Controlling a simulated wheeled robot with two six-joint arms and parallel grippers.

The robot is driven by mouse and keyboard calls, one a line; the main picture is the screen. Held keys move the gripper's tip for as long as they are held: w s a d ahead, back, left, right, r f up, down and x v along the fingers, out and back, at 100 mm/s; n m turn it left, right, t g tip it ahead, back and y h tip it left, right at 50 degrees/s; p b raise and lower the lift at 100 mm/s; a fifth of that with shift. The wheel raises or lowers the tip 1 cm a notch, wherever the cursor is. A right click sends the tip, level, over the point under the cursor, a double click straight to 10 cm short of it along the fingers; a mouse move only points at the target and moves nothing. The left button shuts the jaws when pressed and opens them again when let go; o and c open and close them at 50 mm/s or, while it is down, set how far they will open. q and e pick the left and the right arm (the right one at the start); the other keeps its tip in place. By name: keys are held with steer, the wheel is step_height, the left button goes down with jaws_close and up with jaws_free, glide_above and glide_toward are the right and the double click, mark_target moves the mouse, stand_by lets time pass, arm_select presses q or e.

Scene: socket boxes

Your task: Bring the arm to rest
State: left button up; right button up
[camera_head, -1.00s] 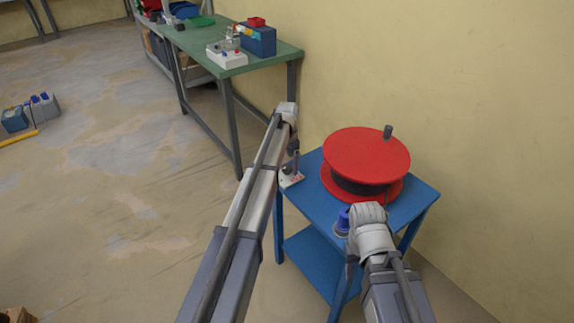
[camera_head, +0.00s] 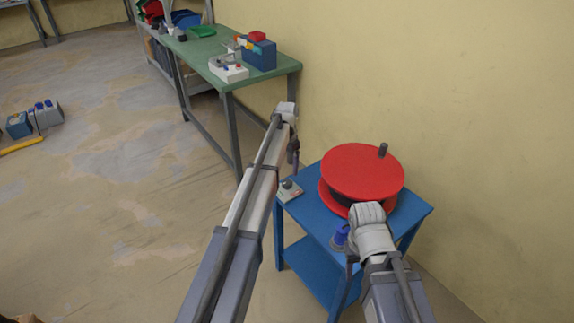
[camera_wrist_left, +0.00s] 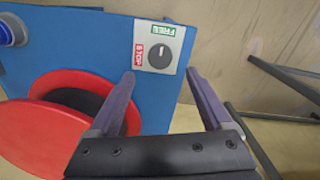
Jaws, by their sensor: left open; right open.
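My left arm reaches in from the left in the head view, and its gripper (camera_head: 293,151) hangs near the left corner of a blue table (camera_head: 313,222). In the left wrist view the left gripper (camera_wrist_left: 160,76) is open, with nothing between its two fingers. The fingers point toward a small grey switch box (camera_wrist_left: 160,46) with a black knob and red and green labels. The switch box also shows on the table in the head view (camera_head: 289,191). My right arm reaches over the table's front edge at the right.
A red reel (camera_head: 362,170) with an upright dark handle stands on the blue table. A blue socket (camera_head: 340,236) sits beside my right wrist. A green workbench (camera_head: 205,50) holds boxes behind. Grey-blue boxes (camera_head: 46,115) stand on the open floor left; a wall closes the right.

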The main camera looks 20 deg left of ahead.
stand_by(0.3)
arm_select(q)
steer(key=s+d+r+p, duration=0.2)
steer(key=s+d, duration=0.4)
steer(key=s, duration=0.6)
steer(key=s+d+r+p, duration=0.3)
steer(key=s+d, duration=0.2)
steer(key=s, duration=0.7)
steer(key=s+d+r+n+y+p, duration=0.1)
steer(key=s+d+r+p, duration=0.2)
steer(key=s+d, duration=0.3)
steer(key=s, duration=0.5)
steer(key=shift+s+d+r, duration=0.15)
steer(key=shift+s+d, duration=0.2)
steer(key=shift+s, duration=0.05)
